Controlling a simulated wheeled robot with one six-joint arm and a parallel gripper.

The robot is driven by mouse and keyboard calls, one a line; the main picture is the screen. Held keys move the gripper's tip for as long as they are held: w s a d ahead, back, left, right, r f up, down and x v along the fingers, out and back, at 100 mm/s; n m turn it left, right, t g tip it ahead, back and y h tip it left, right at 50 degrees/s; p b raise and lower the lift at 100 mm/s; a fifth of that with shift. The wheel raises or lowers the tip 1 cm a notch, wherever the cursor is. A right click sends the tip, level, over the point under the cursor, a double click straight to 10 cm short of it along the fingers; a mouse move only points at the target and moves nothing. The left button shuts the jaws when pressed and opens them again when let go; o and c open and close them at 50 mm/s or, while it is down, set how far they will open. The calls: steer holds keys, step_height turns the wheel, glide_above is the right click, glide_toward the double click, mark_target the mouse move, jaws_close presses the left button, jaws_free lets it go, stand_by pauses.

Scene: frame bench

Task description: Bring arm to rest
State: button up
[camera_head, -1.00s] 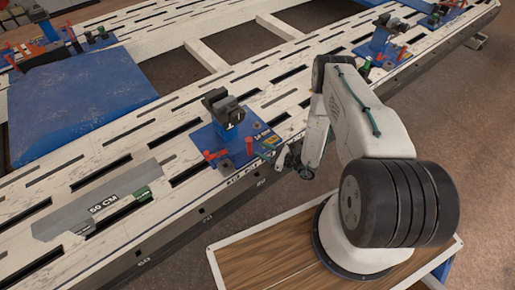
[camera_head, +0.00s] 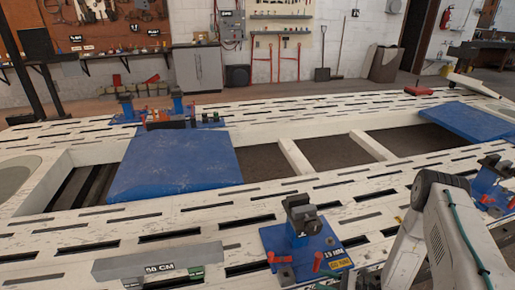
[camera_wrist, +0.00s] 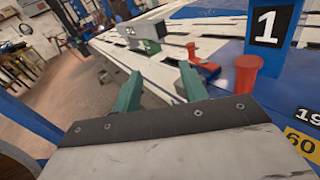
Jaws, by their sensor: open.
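My gripper (camera_wrist: 160,90) shows in the wrist view with its two green fingers apart and nothing between them. It is close to the bench's front edge, beside a blue fixture plate with red pegs. The blue fixture (camera_head: 300,245) with a dark clamp on top stands on the white slotted frame bench (camera_head: 120,220), left of my arm.
A blue panel (camera_head: 175,165) spans the frame opening. Another blue fixture (camera_head: 490,185) stands right of my arm. In the wrist view, red pegs (camera_wrist: 246,75) stand close to the right finger.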

steer(key=s+r+n+g+h, duration=0.25)
steer(key=r+n+g, duration=0.4)
steer(key=r, duration=0.75)
steer(key=s+r+n+g+h, duration=0.2)
steer(key=s+r+n+g, duration=0.35)
steer(key=r, duration=0.75)
steer(key=s+r+n+t+h, duration=0.2)
steer(key=s+r+n+h, duration=0.1)
steer(key=r, duration=0.6)
steer(key=s+d+r+n+t+h, duration=0.1)
steer(key=s+r+n+t+h, duration=0.1)
steer(key=s+r+n+h, duration=0.2)
steer(key=s+d+r+n+t+h, duration=0.1)
steer(key=s+r+n+h, duration=0.3)
steer(key=s+r, duration=0.5)
steer(key=shift+d+r+t+h, duration=0.15)
steer(key=shift+r+t+h, duration=0.45)
steer(key=shift+r, duration=1.9)
steer(key=shift+s+y, duration=0.1)
steer(key=shift+y, duration=0.15)
